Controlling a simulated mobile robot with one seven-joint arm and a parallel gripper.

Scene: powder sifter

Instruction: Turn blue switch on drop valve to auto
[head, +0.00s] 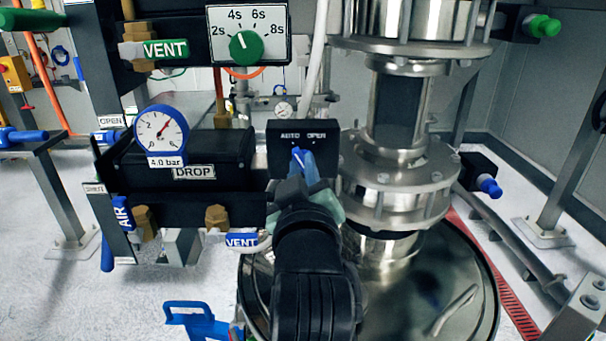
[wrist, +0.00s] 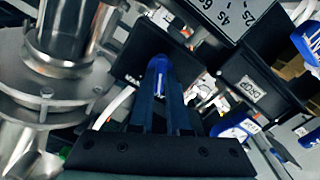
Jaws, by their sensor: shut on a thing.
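The blue switch (head: 298,158) sits on the front of a black box (head: 282,133) marked AUTO and OPEN, right of the black DROP valve body (head: 187,160). A white mark on the switch leans up and left, toward the AUTO side; its exact setting is hard to read. My gripper (head: 304,176) reaches up from below and is shut on the switch. In the wrist view the switch (wrist: 158,65) shows between the tips of my gripper (wrist: 161,78). My gripper hides the lower part of the switch.
A gauge (head: 162,131) marked 4.0 bar stands left of the DROP label. A green timer knob (head: 245,47) is above. A steel flanged pipe (head: 396,185) stands close on the right, over a round steel lid (head: 455,265). A blue VENT fitting (head: 242,240) is below left.

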